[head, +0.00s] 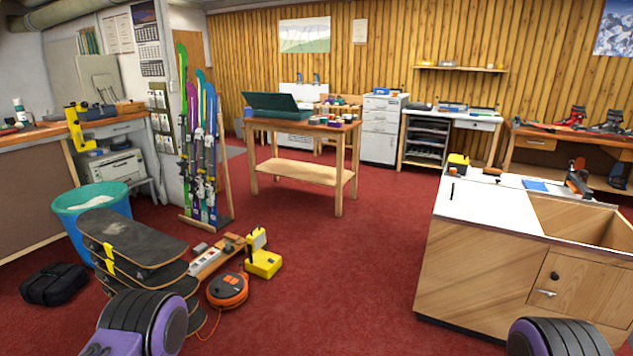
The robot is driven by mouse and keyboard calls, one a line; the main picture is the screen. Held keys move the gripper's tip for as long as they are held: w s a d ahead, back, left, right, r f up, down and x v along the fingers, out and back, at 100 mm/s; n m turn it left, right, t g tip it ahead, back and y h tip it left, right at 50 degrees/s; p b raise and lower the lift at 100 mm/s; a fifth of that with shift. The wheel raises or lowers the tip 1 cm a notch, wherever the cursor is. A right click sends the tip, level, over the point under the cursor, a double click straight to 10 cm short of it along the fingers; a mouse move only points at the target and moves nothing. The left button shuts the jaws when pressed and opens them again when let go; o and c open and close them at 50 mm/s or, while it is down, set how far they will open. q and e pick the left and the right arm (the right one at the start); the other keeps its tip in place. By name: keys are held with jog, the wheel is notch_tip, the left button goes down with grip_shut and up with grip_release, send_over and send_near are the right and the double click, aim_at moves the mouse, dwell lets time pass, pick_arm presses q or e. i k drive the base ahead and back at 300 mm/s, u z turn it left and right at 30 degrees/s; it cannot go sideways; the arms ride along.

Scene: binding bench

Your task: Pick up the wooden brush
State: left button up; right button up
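I cannot make out the wooden brush for certain. A small brown item (492,171) lies at the back edge of the white-topped wooden bench (485,212) at the right; it is too small to identify. Another brown wooden block-like item (130,107) lies on the left workbench, also unclear. Only purple and dark rounded parts of my arms show at the bottom left and bottom right. Neither gripper is in view.
Stacked skateboards (130,238), an orange cable reel (228,290), a yellow device (262,262), a teal bin (92,200) and a black bag (54,285) occupy the left floor. A wooden table (338,128) stands mid-room. Red carpet (340,270) is clear in the centre.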

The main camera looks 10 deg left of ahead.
aim_at(231, 237)
jog(key=i, duration=2.6)
jog(key=u, duration=1.3)
